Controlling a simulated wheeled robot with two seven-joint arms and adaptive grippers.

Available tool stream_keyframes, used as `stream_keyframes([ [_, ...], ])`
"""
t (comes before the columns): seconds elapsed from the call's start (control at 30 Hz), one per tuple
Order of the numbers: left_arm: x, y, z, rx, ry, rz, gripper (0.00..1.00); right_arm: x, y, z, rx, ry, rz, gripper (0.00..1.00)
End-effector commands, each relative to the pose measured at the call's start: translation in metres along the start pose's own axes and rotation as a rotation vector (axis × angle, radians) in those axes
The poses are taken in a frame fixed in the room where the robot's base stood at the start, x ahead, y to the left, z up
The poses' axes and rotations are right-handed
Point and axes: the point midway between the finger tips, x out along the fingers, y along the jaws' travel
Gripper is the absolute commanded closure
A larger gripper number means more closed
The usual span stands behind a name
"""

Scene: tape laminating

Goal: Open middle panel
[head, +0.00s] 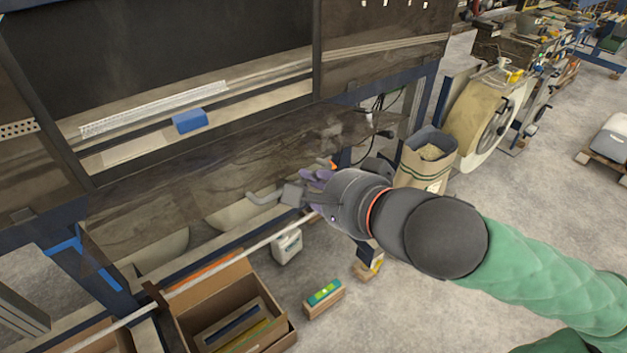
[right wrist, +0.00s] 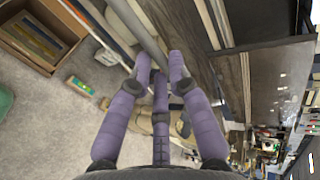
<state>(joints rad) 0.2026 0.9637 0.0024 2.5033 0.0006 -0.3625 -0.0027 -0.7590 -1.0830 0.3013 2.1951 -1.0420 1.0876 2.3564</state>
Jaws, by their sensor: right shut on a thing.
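The middle panel (head: 190,165) of the machine is a brownish, see-through sheet below a wide dark opening. A grey bent handle (head: 262,198) sits near its lower edge. My right gripper (head: 312,186) is at this handle, with purple fingers shut on it. In the right wrist view, the gripper (right wrist: 160,68) has its fingers around the end of the grey handle bar (right wrist: 142,32); the exact contact is partly hidden by the fingers. My left gripper is not in view.
Below the machine stand an open cardboard box (head: 183,315), a white canister (head: 287,247) and a small box with a green top (head: 324,297). A paper sack (head: 426,160) and a large roll (head: 485,115) stand to the right. The floor at lower right is free around my arm.

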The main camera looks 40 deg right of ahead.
Motion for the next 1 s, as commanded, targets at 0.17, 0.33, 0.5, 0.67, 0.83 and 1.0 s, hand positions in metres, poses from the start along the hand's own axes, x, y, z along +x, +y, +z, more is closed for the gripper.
stream_keyframes([
  [0.17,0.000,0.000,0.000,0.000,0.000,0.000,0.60,0.000,-0.001,0.000,0.000,0.000,-0.001,0.69],
  [0.33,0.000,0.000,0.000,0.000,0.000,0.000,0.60,0.000,-0.001,0.000,0.000,-0.001,-0.001,0.56],
  [0.5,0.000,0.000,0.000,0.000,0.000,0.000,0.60,0.000,-0.001,0.000,0.000,-0.001,-0.002,0.56],
  [0.67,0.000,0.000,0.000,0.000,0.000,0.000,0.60,-0.001,-0.003,0.000,0.000,-0.002,-0.003,0.56],
  [0.83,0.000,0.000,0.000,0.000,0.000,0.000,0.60,-0.007,-0.017,0.001,0.000,-0.005,-0.004,0.56],
  [1.0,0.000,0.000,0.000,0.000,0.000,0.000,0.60,-0.018,-0.042,0.002,-0.001,-0.006,-0.005,0.56],
])
